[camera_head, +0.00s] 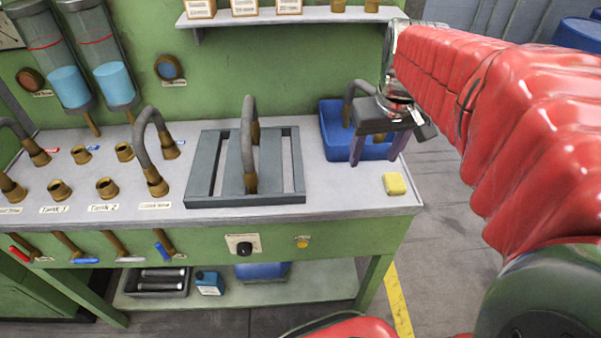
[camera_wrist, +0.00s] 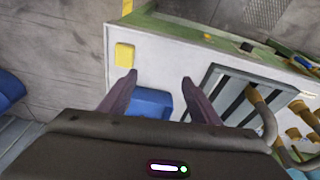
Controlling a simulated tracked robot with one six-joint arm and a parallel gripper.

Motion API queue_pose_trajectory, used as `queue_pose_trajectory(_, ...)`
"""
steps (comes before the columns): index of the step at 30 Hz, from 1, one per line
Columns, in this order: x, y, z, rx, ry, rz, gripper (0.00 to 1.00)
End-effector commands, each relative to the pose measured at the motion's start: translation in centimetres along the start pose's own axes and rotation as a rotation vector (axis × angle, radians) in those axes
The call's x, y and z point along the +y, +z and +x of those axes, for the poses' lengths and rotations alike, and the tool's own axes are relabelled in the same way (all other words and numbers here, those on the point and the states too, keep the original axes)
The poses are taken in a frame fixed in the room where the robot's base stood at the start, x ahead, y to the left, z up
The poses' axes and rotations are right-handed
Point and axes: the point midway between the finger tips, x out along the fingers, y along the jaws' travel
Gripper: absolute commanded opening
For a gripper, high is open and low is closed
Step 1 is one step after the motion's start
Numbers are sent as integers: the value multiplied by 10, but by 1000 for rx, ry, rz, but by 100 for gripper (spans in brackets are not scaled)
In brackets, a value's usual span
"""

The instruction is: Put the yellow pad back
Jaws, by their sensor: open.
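The yellow pad (camera_head: 395,184) lies flat on the light bench top, near its front right corner. It also shows in the wrist view (camera_wrist: 124,55), to the left of my fingers. My gripper (camera_head: 378,160) is above the right part of the bench, over the blue tray's (camera_head: 329,147) front right side, and the pad lies in front of it and to its right. In the wrist view my gripper (camera_wrist: 159,80) has its two purple fingers wide apart with nothing between them. The pad is not touched by either finger.
A grey slatted frame (camera_head: 290,165) with a grey bent hose (camera_head: 248,140) stands left of the blue tray. Brass fittings and more hoses are further left. A shelf (camera_head: 290,17) with boxes hangs behind. Bare bench top lies around the pad.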

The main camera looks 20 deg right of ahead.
Motion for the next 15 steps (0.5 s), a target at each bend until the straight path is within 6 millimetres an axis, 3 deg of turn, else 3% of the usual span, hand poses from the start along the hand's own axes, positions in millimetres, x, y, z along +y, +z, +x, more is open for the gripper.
queue_pose_trajectory(1, -16, 6, -4, 21, -2, -21, 57)
queue_pose_trajectory(6, -58, 28, -13, 84, -13, -65, 57)
queue_pose_trajectory(15, -118, 77, -19, 196, -56, -140, 57)
